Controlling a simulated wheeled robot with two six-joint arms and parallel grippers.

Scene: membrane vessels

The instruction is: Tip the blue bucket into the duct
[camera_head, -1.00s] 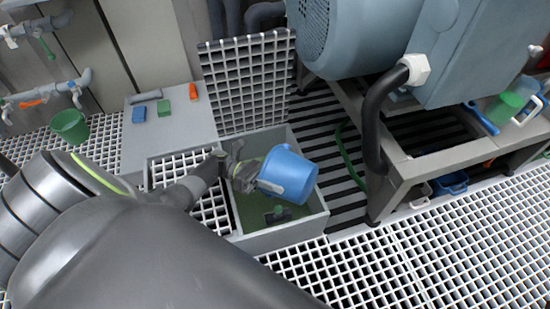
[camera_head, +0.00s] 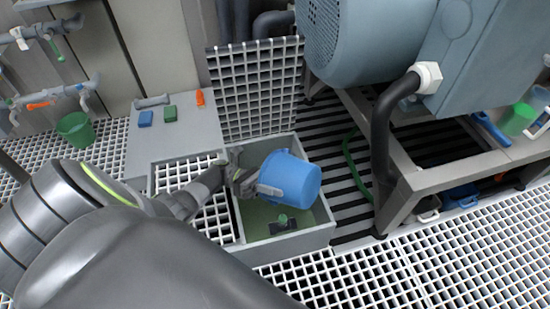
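The blue bucket (camera_head: 293,178) is in the air over the open duct (camera_head: 285,245), a grey-walled pit with a greenish floor. The bucket lies tilted on its side. My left gripper (camera_head: 262,186) is at the bucket's left side, its fingers closed on it there. The bucket's opening is turned away from view, so I cannot see what is inside. A small dark object with a green part (camera_head: 283,222) sits inside the duct below the bucket. My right gripper is not in view.
A raised grating lid (camera_head: 256,88) stands behind the duct. A green bucket (camera_head: 76,130) stands at the left. A large grey machine on a frame (camera_head: 410,190) with a black hose stands right of the duct.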

